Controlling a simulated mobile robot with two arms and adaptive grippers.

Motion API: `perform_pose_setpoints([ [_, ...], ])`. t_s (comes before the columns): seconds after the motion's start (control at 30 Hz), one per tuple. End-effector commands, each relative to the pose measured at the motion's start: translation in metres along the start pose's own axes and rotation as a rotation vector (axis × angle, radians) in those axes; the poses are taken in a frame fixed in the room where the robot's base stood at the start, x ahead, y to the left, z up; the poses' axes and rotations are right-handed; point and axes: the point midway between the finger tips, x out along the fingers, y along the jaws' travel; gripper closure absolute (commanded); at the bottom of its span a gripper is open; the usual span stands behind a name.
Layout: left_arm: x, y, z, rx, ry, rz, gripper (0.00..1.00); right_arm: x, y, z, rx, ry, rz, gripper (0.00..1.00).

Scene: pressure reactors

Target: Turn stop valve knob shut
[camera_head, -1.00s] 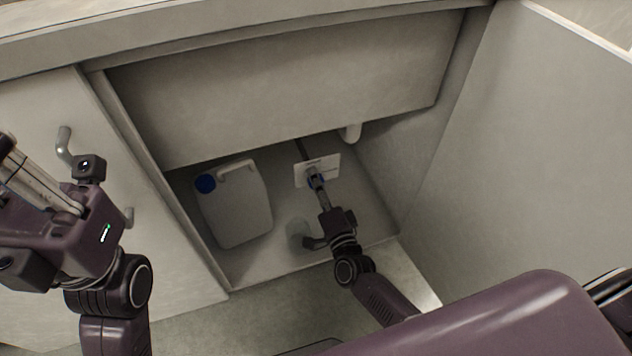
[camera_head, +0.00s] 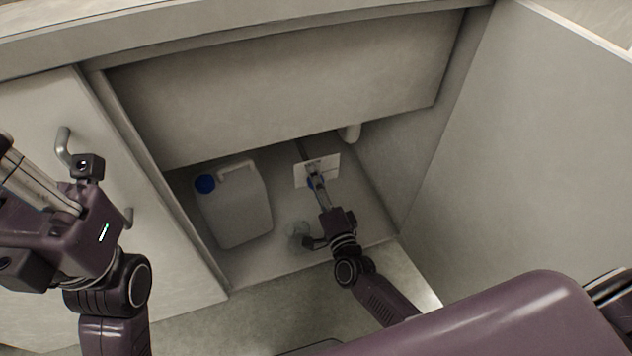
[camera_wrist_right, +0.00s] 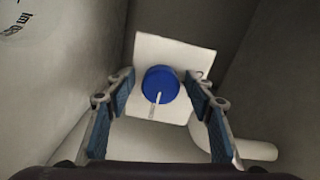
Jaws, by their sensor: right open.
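The stop valve knob is a round blue knob (camera_wrist_right: 160,83) with a pale pointer mark, set in front of a white plate (camera_wrist_right: 145,46) in the right wrist view. The white plate also shows in the head view (camera_head: 332,165). My right gripper (camera_wrist_right: 160,105) is open, with one finger to either side of the knob and visible gaps between. In the head view my right gripper (camera_head: 315,177) reaches into the cabinet and hides most of the knob. My left gripper (camera_head: 20,170) is at the far left, outside the cabinet; its fingertips run out of the picture.
A white jug (camera_head: 236,210) with a blue cap stands left of my right arm on the cabinet floor. A white pipe (camera_wrist_right: 255,149) is right of the plate. Cabinet walls bound both sides.

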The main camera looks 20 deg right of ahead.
Motion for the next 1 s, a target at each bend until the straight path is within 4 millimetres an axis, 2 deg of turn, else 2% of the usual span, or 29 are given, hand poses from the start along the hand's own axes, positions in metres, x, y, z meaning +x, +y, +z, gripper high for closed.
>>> perform_pose_setpoints([
  [0.17, -0.001, -0.001, 0.0, 0.001, -0.001, -0.004, 1.0, -0.005, 0.0, 0.0, 0.0, 0.0, -0.001, 0.51],
  [0.27, -0.001, -0.001, 0.0, 0.001, -0.001, -0.003, 1.0, -0.018, 0.001, 0.0, -0.001, 0.0, 0.001, 0.51],
  [0.5, -0.001, 0.0, 0.001, 0.0, -0.002, -0.002, 1.0, -0.07, 0.001, 0.0, -0.001, -0.001, 0.003, 0.51],
  [0.7, -0.001, 0.0, 0.001, 0.0, -0.003, -0.001, 1.0, -0.104, 0.001, 0.0, 0.0, -0.001, 0.002, 0.51],
  [0.83, -0.001, 0.0, 0.001, 0.0, -0.003, -0.001, 1.0, -0.116, 0.001, 0.0, 0.0, 0.0, 0.001, 0.51],
  [1.0, -0.001, 0.0, 0.001, 0.0, -0.003, -0.001, 1.0, -0.12, 0.0, 0.0, 0.0, 0.0, 0.0, 0.51],
])
